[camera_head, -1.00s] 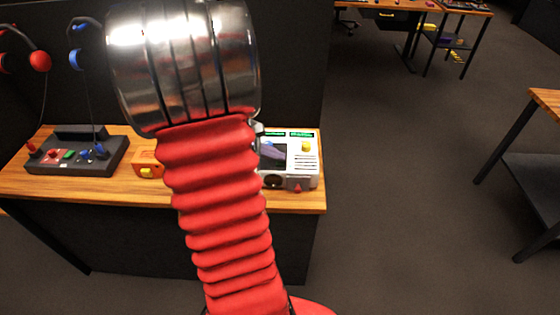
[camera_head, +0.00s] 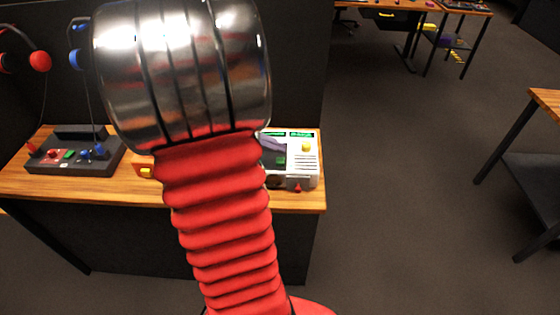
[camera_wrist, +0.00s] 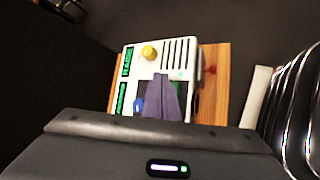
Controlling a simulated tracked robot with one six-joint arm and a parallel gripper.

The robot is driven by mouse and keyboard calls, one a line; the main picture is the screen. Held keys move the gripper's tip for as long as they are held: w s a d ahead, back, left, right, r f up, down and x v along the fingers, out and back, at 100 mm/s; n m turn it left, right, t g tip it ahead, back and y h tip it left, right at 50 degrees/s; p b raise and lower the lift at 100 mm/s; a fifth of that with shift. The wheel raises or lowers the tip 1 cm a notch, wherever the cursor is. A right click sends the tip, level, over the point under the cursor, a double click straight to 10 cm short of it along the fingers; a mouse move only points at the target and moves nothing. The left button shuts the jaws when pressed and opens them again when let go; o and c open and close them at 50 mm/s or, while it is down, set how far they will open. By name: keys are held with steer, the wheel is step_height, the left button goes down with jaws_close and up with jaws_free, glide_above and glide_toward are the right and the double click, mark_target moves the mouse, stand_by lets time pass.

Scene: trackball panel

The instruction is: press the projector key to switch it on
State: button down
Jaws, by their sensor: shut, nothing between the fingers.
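A white panel (camera_head: 306,174) stands at the right end of the wooden table. It has a yellow knob (camera_head: 306,146), green displays (camera_head: 301,134), a dark area with a green patch (camera_head: 281,160), and a red part at its front (camera_head: 297,187). The wrist view shows the panel (camera_wrist: 194,50), its yellow knob (camera_wrist: 149,52), green displays (camera_wrist: 121,98) and a blue part (camera_wrist: 139,104). My gripper (camera_wrist: 162,78) is shut and empty over the panel, beside the blue part. Contact cannot be told. I cannot tell which part is the projector key.
A dark control box (camera_head: 75,160) with coloured controls stands at the table's left. An orange box (camera_head: 144,171) is mostly hidden by my arm. Red headphones (camera_head: 40,61) and blue ones (camera_head: 77,58) hang behind. The wooden table (camera_head: 230,198) ends just right of the panel.

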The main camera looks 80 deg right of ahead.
mark_target(276, 162)
steer(key=shift+r, duration=1.6)
steer(key=shift+a+f, duration=0.1)
steer(key=shift+a, duration=0.05)
steer(key=w+a+r+m+t+y, duration=0.1)
steer(key=w+a+m+t, duration=0.1)
steer(key=w+a, duration=0.45)
steer(key=w+a+m+t+y, duration=0.1)
steer(key=w+a+t, duration=0.25)
steer(key=a, duration=0.65)
steer(key=w+a+r+m+t+y, duration=0.1)
steer(key=w+a+m+y, duration=0.1)
steer(key=w+a, duration=0.5)
steer(key=a+r+n+t+y, duration=0.1)
steer(key=a+r+n+t, duration=0.1)
steer(key=a, duration=0.9)
steer(key=w+a+r+n+t+y, duration=0.1)
steer(key=a+r, duration=0.4)
steer(key=a, duration=0.7)
steer(key=shift+w+n+t+y, duration=0.15)
steer(key=shift+n+t+y, duration=0.25)
steer(key=shift+n+t, duration=0.55)
steer(key=shift+d+m, duration=0.15)
steer(key=shift+m, duration=0.1)
